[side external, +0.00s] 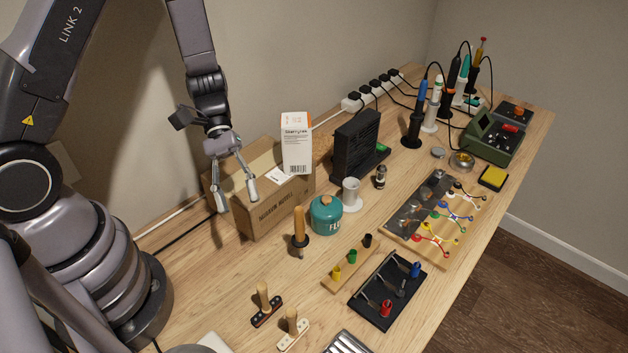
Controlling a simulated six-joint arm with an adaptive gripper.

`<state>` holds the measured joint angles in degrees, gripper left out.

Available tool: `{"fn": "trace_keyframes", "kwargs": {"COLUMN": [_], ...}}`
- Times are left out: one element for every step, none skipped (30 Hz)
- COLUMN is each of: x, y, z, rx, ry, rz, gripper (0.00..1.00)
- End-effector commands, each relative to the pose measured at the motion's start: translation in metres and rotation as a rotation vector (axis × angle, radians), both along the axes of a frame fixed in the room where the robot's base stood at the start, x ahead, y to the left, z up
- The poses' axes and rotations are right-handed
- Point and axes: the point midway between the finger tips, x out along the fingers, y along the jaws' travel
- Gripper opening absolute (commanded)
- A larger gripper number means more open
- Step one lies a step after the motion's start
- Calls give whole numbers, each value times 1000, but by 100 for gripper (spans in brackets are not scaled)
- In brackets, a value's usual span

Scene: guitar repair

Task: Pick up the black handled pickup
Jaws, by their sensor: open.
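The black pickup (267,315) lies on the wooden bench near the lower middle of the view, with a light wooden handle (263,295) standing upright from it. A white pickup (292,337) with a similar handle lies just to its lower right. My gripper (236,199) is open with its two fingers pointing down. It appears in front of the cardboard box, up and left of the black pickup, clear of it. Nothing shows between the fingers.
A cardboard box (275,212) carries a white carton (296,145). A wooden-handled tool (299,232) and a teal can (326,215) stand beyond the pickups. A black tray (357,299) and a strip with colored pieces (340,279) lie to their right.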

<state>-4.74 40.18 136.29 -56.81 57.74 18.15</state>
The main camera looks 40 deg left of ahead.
Motion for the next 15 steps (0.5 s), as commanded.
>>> {"fn": "trace_keyframes", "kwargs": {"x": [-3,-4,-5,-7,-9,-12,-14,-16,-18,-19,-21,-22,-23,-24,-25], "y": [-5,-7,-10,-12,-14,-16,-17,-19,-20,-21,-21,-22,-23,-25,-28], "z": [-21,-32,-46,-55,-65,-76,-83,-90,-97,-102,-105,-109,-112,-113,-116], "rx": [-22,-32,-42,-48,-52,-57,-58,-60,-61,-61,-61,-61,-60,-61,-60], "ry": [83,121,169,203,234,270,294,316,339,353,365,376,383,387,390], "rz": [53,85,125,155,182,215,238,258,280,293,304,315,320,323,326], "gripper": [44,44,44,44,44,44,44,44,44,44,44,44,44,44,44]}}
